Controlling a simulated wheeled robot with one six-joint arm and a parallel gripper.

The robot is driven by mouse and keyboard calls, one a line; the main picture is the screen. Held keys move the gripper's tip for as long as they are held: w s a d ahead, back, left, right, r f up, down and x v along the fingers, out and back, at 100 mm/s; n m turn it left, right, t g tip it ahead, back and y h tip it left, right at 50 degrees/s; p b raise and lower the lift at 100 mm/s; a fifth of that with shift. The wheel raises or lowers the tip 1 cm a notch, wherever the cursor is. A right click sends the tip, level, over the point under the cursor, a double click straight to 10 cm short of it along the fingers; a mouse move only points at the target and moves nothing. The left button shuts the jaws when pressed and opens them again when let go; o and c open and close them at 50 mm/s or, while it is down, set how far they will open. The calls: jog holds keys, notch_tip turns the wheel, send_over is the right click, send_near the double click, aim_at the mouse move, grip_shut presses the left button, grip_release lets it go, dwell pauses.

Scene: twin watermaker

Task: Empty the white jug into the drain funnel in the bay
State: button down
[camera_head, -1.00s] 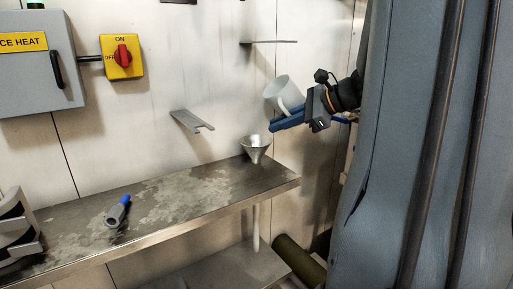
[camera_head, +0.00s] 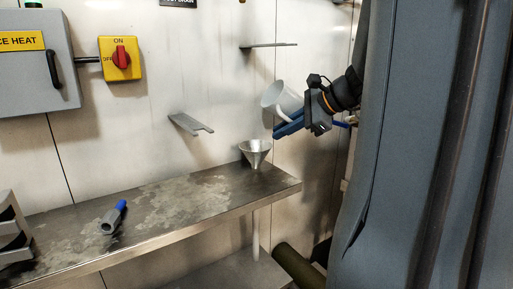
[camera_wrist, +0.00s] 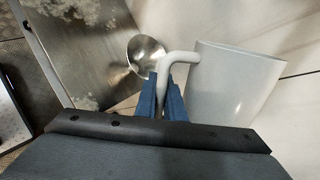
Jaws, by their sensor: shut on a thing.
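The white jug (camera_head: 283,99) is held in the air by my gripper (camera_head: 289,127), above and a little to the right of the drain funnel. It is tilted, its mouth leaning left toward the funnel side. In the wrist view my blue fingers (camera_wrist: 167,100) are shut on the handle of the white jug (camera_wrist: 232,85). The metal drain funnel (camera_head: 255,147) stands upright at the right end of the steel shelf; it also shows in the wrist view (camera_wrist: 146,50), left of the handle. I see no stream of liquid. The inside of the jug is hidden.
The steel shelf (camera_head: 160,213) carries a grey and blue fitting (camera_head: 113,217) and a grey curved piece (camera_head: 12,235) at left. A small bracket (camera_head: 190,124) and a thin ledge (camera_head: 268,45) stick out from the wall. A control box (camera_head: 35,62) and red switch (camera_head: 121,57) are upper left.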

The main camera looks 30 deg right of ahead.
jog(key=shift+d+f, duration=0.1)
notch_tip(320, 180, down, 6)
jog(key=d+n+h+b, duration=0.1)
jog(key=h+b, duration=0.1)
jog(key=b, duration=0.1)
jog(key=shift+f+b, duration=0.15)
jog(key=shift+b, duration=0.15)
dwell(0.5)
jog(key=shift+d+r+h+p, duration=0.25)
jog(key=shift+r+h+p, duration=0.05)
jog(key=shift+h+p, duration=0.2)
dwell(0.3)
jog(key=shift+a+f+n+g+h, duration=0.3)
jog(key=shift+n+h, duration=0.3)
jog(key=shift+h, duration=0.1)
dwell(0.5)
